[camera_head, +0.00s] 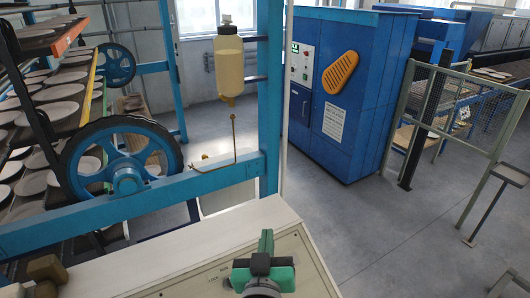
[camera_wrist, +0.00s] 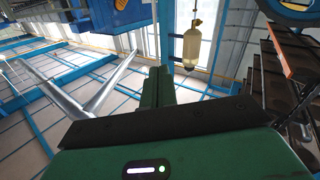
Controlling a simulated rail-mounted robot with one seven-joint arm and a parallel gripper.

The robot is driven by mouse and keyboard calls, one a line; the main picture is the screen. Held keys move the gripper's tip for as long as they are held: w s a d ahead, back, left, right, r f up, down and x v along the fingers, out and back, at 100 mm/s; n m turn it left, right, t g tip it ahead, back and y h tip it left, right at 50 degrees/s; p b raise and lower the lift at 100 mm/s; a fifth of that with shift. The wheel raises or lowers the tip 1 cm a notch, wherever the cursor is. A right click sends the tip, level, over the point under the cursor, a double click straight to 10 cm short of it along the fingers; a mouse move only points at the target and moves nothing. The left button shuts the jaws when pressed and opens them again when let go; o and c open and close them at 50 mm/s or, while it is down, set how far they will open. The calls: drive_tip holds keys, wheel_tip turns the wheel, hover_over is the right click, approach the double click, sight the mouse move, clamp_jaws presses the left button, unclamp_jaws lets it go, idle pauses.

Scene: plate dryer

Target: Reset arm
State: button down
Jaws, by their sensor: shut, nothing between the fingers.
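My gripper (camera_head: 266,241) shows at the bottom middle of the head view, green and black, over a pale cabinet top. Its fingers point away from the camera. In the wrist view the fingers (camera_wrist: 157,86) stand close together above the dark bar and green gripper body. They are shut with nothing between them. Nothing touches the fingertips in either view. The cabinet below partly hides behind my gripper and arm.
A plate rack (camera_head: 68,92) with several plates and a blue wheel (camera_head: 127,180) stands at left. A blue beam (camera_head: 190,188) and post cross ahead, with a yellowish bottle (camera_head: 229,66). A blue machine (camera_head: 345,120) and mesh fence (camera_head: 455,105) stand right. Grey floor between is clear.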

drive_tip(key=s+r+m+t+p, duration=0.15)
drive_tip(key=s+r, duration=0.25)
drive_tip(key=r, duration=0.8)
drive_tip(key=s+r+n+t+p, duration=0.15)
drive_tip(key=s+r, duration=0.25)
drive_tip(key=r, duration=0.8)
drive_tip(key=s+r+m+t+y+p, duration=0.1)
drive_tip(key=s+r+t, duration=0.3)
drive_tip(key=s+r, duration=0.8)
wheel_tip(320, 180, up, 3)
drive_tip(key=shift+s+a+f+y+p, duration=0.1)
drive_tip(key=shift+s+a+y+p, duration=0.15)
drive_tip(key=shift+p, duration=0.55)
drive_tip(key=shift+a, duration=0.15)
